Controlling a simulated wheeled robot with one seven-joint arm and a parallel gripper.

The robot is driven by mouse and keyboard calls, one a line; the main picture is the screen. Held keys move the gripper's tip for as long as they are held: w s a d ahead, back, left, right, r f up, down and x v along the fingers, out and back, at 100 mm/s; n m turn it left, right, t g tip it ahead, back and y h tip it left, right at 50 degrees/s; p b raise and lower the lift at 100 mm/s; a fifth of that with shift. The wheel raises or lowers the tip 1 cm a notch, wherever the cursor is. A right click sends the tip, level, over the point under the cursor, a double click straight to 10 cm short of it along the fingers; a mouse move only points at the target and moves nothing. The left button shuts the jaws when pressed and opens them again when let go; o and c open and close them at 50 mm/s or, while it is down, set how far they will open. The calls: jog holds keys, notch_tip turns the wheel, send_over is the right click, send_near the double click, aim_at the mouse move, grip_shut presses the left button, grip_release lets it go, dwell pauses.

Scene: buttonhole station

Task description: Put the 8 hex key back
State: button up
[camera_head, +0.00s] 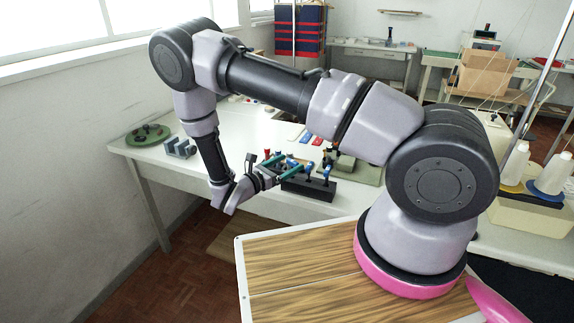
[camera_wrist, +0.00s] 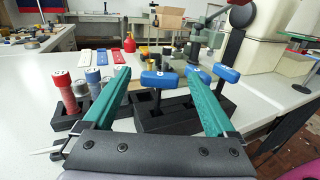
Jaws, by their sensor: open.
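Several hex keys with blue T-handles stand in a black holder block (camera_head: 312,187). In the wrist view, a blue-handled key (camera_wrist: 160,79) appears between my fingers, with two more blue handles (camera_wrist: 227,74) and (camera_wrist: 197,71) to its right. The size marks are too small to read, so I cannot tell which is the 8. The block also shows in the wrist view (camera_wrist: 172,120), with dark slots in its top. My gripper (camera_head: 284,165) has two teal fingers, spread open and empty (camera_wrist: 157,74), above the block's near side. Nothing is clasped.
A second black block (camera_wrist: 68,121) at left holds red and blue round-handled pieces (camera_wrist: 62,84). A grey slotted stand (camera_head: 180,148) and green round tray (camera_head: 147,135) sit at the table's left. The front-left tabletop is clear.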

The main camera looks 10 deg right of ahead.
jog(key=shift+r, duration=0.15)
jog(key=v, duration=1.2)
jog(key=s+d+r+m+g+y, duration=0.1)
jog(key=d+r+m+g+y, duration=0.1)
jog(key=d+r+m+g, duration=0.4)
jog(key=s+d+r+m+g+y, duration=0.1)
jog(key=r+m+y, duration=0.25)
jog(key=r, duration=0.45)
jog(key=s+d+r+m+g+y, duration=0.1)
jog(key=d+r+m+g+y, duration=0.1)
jog(key=d+r+m+g, duration=0.4)
jog(key=s+d+r+m+t+y, duration=0.1)
jog(key=s+r+m+t+y, duration=0.4)
jog(key=r, duration=0.5)
jog(key=s+d+r+m+t+y, duration=0.2)
jog(key=s+r+m+t+y, duration=0.2)
jog(key=r+m, duration=0.4)
notch_tip(320, 180, up, 4)
jog(key=s+t, duration=0.1)
jog(key=s, duration=0.1)
jog(key=shift+s+d+f+t+y, duration=0.2)
jog(key=shift+s+d+t+y, duration=0.05)
jog(key=shift+s+t+y, duration=0.1)
